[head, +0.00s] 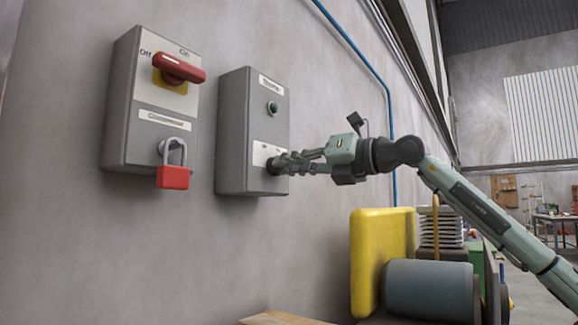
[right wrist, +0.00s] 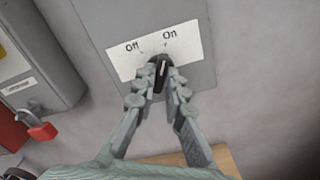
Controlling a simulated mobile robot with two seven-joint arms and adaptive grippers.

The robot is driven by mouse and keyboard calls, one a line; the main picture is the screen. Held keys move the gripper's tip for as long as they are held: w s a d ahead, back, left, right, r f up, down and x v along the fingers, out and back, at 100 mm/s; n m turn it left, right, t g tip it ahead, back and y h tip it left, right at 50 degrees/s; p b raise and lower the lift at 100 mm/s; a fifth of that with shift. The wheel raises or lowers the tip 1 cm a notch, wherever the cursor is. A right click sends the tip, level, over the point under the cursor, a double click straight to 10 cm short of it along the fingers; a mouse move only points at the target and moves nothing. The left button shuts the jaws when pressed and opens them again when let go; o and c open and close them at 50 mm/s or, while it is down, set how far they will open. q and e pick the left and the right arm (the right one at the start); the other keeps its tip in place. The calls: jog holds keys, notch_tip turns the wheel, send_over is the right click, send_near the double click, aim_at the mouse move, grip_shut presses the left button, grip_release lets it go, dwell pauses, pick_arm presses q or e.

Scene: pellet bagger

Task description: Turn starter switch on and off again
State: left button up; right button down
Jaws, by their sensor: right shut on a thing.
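The starter box (head: 233,140) is the right one of two grey boxes on the wall. Its black starter switch (right wrist: 159,75) sits by a white label with "Off" and "On" in the right wrist view. The white line on the switch seems to point toward "On". My right gripper (head: 281,163) reaches in from the right and is shut on the switch. In the right wrist view its fingertips (right wrist: 161,76) press on both sides of the knob. My left gripper is not in view.
A left grey box (head: 120,120) carries a red rotary handle (head: 180,68) and a red padlock (head: 173,177). A dark green lamp or button (head: 272,108) sits above the switch. A yellow block (head: 380,255) and a grey cylinder (head: 428,290) stand below my right arm.

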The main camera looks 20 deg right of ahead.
dwell(0.4)
jog(key=c, duration=1.6)
grip_release()
jog(key=v, duration=1.2)
jog(key=shift+d, duration=0.1)
